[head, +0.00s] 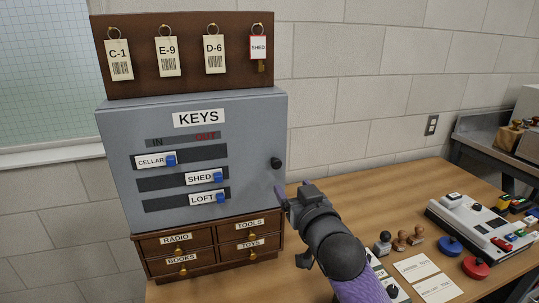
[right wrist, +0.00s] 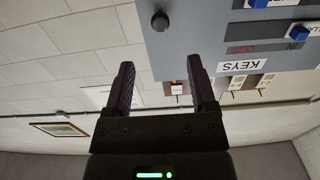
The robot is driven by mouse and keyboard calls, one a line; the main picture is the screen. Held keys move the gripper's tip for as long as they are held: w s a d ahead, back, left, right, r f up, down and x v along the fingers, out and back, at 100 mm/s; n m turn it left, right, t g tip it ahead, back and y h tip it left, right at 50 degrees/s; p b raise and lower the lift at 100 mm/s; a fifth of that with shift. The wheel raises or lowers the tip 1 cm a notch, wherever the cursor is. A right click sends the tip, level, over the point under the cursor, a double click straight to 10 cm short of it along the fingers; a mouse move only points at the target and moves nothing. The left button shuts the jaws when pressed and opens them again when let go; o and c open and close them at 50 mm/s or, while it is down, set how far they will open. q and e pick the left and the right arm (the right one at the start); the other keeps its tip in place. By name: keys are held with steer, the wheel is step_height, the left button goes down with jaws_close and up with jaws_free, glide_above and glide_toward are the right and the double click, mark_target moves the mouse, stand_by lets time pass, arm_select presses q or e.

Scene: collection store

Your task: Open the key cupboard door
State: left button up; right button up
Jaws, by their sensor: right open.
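The grey key cupboard (head: 120,180) stands on the wooden desk, its front labelled KEYS. The door looks shut. Its round black knob (head: 275,163) is at the right edge of the front. The cupboard front (right wrist: 215,30) and the knob (right wrist: 160,21) also show upside down in the right wrist view. My right gripper (head: 292,190) is just below and right of the knob in the head view. In the right wrist view its two fingers (right wrist: 161,80) are apart and empty, with the knob beyond the tips and not touching them. My left gripper is out of view.
A brown board (head: 137,72) with hanging key tags is above the cupboard. Small labelled drawers (head: 190,238) are beneath it. Stamps (head: 400,243), cards (head: 437,288) and a white device (head: 470,222) lie on the desk (head: 365,180) to the right.

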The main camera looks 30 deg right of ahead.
mark_target(277, 166)
steer(key=b+x, duration=0.2)
steer(key=x, duration=0.7)
steer(key=shift+w, duration=0.15)
steer(key=shift+w+d+r, duration=0.1)
steer(key=shift+w, duration=0.25)
jaws_close()
stand_by(0.7)
